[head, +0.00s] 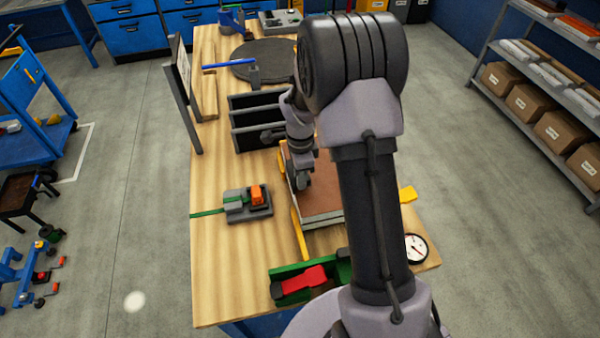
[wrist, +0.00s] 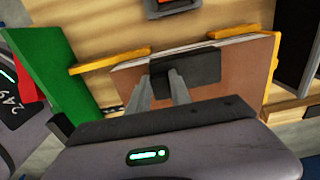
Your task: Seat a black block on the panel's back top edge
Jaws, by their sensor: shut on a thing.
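The panel (head: 322,203) has a brown face and a pale edge, and lies on the bench partly hidden behind my arm. In the wrist view the panel (wrist: 235,75) fills the middle, with its pale edge running across the top. The black block (wrist: 200,64) sits at that edge, overlapping it and the brown face. My gripper (wrist: 168,72) is shut on the block. Whether the block is fully down on the edge, I cannot tell. In the head view my gripper (head: 300,181) is over the panel's left side, and the block cannot be made out.
Yellow supports (head: 299,234) show beside the panel. A green holder with a red part (head: 303,281) stands in front, and a grey fixture with an orange part (head: 257,196) to the left. Black bins (head: 257,118) stand behind. A dial gauge (head: 415,248) lies right. The front-left bench is clear.

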